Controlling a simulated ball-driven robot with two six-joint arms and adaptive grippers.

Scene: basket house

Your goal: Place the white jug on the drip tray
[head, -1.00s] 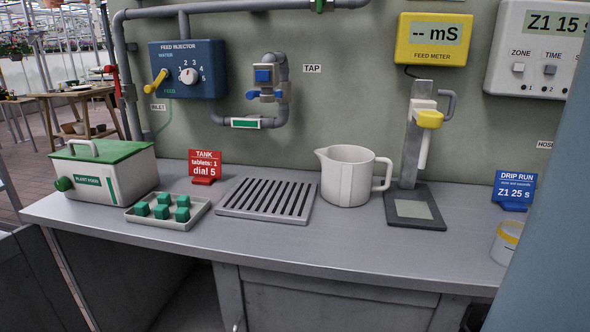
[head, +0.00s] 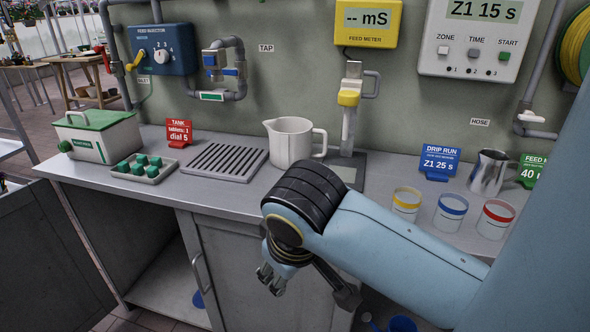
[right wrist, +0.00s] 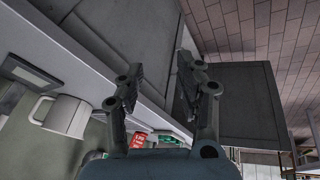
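The white jug (head: 290,144) stands upright on the counter, its handle to the right and its spout to the left. The slatted grey drip tray (head: 226,161) lies flat and empty just left of the jug, below the tap. My right gripper (head: 271,281) hangs in front of the counter, lower than the jug and apart from it. In the right wrist view its two fingers (right wrist: 160,72) are spread with nothing between them. The jug (right wrist: 68,115) shows at the left of that view, outside the fingers. My left gripper is not in view.
A feed meter stand (head: 350,110) is close right of the jug. A tablet tray (head: 143,168) and a green-lidded box (head: 100,137) are left of the drip tray. Banded cups (head: 450,212) and a metal pitcher (head: 489,172) stand right. The cabinet (head: 225,260) is below the counter.

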